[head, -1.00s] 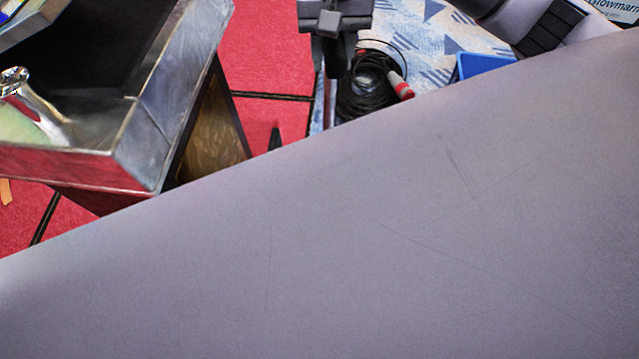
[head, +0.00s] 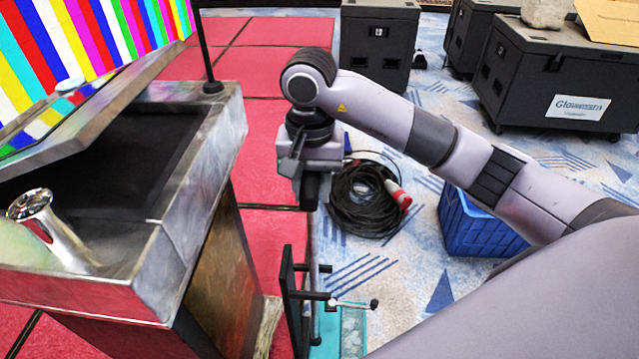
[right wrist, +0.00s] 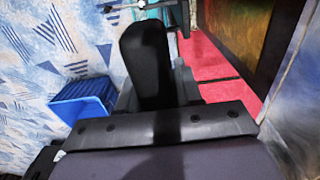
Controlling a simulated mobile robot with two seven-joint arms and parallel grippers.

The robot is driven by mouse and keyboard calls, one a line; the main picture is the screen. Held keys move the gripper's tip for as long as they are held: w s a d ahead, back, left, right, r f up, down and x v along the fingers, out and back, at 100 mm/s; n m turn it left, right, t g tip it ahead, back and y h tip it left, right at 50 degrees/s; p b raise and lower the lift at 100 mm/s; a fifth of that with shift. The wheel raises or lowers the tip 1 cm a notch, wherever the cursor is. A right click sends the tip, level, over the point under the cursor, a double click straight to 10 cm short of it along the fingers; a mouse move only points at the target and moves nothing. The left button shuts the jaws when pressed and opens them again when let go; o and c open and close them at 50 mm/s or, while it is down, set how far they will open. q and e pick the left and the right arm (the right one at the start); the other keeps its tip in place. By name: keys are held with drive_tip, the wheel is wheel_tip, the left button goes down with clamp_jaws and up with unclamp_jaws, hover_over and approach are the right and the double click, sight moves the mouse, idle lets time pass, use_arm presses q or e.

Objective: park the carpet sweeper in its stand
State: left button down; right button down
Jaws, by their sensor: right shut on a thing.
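My right gripper (head: 310,180) hangs fingers down in the head view, shut on a black grip that looks like the carpet sweeper's handle. In the right wrist view the black grip (right wrist: 147,60) stands between the fingers. A teal flat part (head: 345,338) on the floor below looks like the sweeper's head; its link to the grip is hard to see. A black upright frame with side arms (head: 293,305), seemingly the stand, rises beside it on the left. Whether the sweeper touches it I cannot tell. My left gripper is out of view.
A metal-edged lectern (head: 205,195) stands close on the left. A coiled black cable (head: 365,205) with a red plug and a blue crate (head: 475,225) lie to the right. Black flight cases (head: 378,45) stand behind. Patterned carpet between them is partly clear.

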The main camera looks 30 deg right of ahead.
sight(313, 245)
wheel_tip(313, 245, down, 16)
drive_tip(key=shift+r+p, duration=0.1)
drive_tip(key=shift+p, duration=0.3)
idle(0.3)
drive_tip(key=shift+f, duration=0.25)
drive_tip(key=c, duration=0.8)
unclamp_jaws()
drive_tip(key=shift+o, duration=0.2)
wheel_tip(313, 245, up, 12)
drive_tip(key=b, duration=0.1)
